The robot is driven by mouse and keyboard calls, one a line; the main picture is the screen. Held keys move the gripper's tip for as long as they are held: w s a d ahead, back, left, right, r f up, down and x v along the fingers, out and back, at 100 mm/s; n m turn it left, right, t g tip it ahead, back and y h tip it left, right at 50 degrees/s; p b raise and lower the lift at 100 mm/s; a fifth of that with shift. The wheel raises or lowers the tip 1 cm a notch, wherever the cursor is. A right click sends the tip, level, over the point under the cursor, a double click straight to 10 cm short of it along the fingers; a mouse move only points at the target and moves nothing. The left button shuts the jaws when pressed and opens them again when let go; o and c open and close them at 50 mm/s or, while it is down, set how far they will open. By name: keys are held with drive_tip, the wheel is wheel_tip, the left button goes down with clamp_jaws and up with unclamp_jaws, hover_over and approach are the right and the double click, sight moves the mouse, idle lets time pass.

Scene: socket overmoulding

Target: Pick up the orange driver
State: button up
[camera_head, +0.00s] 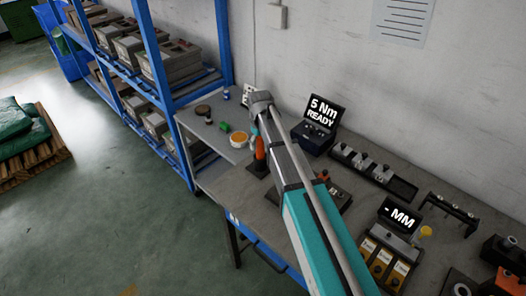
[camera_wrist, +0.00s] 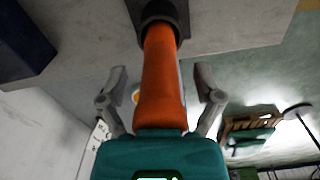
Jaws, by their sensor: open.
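The orange driver (camera_head: 260,149) stands upright in a dark stand (camera_head: 256,168) on the grey bench, partly hidden by my arm in the head view. In the wrist view its orange body (camera_wrist: 162,85) runs from a dark collar at the top to a teal block with a lit green display (camera_wrist: 155,168) at the bottom. I cannot tell whether that block belongs to the driver. My gripper (camera_wrist: 160,76) is open, with one finger on each side of the orange body. Gaps show between the fingers and the driver. My gripper is mostly hidden in the head view.
An orange-filled dish (camera_head: 239,139) and a green block (camera_head: 224,127) stand left of the driver. A "5 Nm READY" box (camera_head: 318,122) stands at right, before the wall. A blue shelf rack (camera_head: 155,60) rises at left. Trays and fixtures fill the bench's right side.

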clamp_jaws()
idle(0.3)
drive_tip(key=shift+r, duration=0.15)
wheel_tip(320, 180, up, 10)
drive_tip(key=p, duration=1)
drive_tip(key=shift+f, duration=0.2)
idle(0.6)
drive_tip(key=shift+s+f, duration=0.1)
